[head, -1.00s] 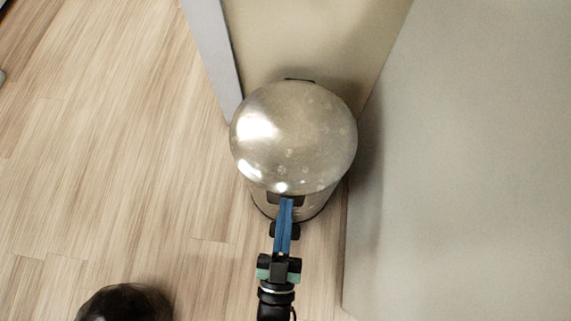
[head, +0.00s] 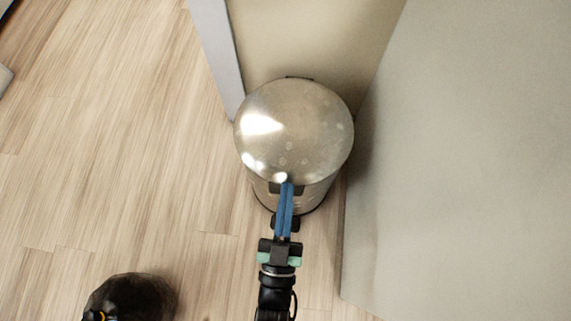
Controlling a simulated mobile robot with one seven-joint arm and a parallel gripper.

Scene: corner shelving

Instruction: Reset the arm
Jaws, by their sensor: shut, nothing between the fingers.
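My gripper (head: 287,187) is shut, its long blue fingers together and nothing between them. The arm reaches up from the bottom of the head view. The fingertips overlap the front rim of a round metal bin (head: 300,125) in the picture. I cannot tell whether they touch it. The bin's domed lid is closed, and its dark base rim shows below.
The bin stands in a corner between a beige panel (head: 310,35) behind and a large grey-beige surface (head: 460,160) at right. A pale post (head: 215,50) stands behind left. Wooden floor (head: 110,150) at left is open, apart from a dark rounded object (head: 135,297) at bottom left.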

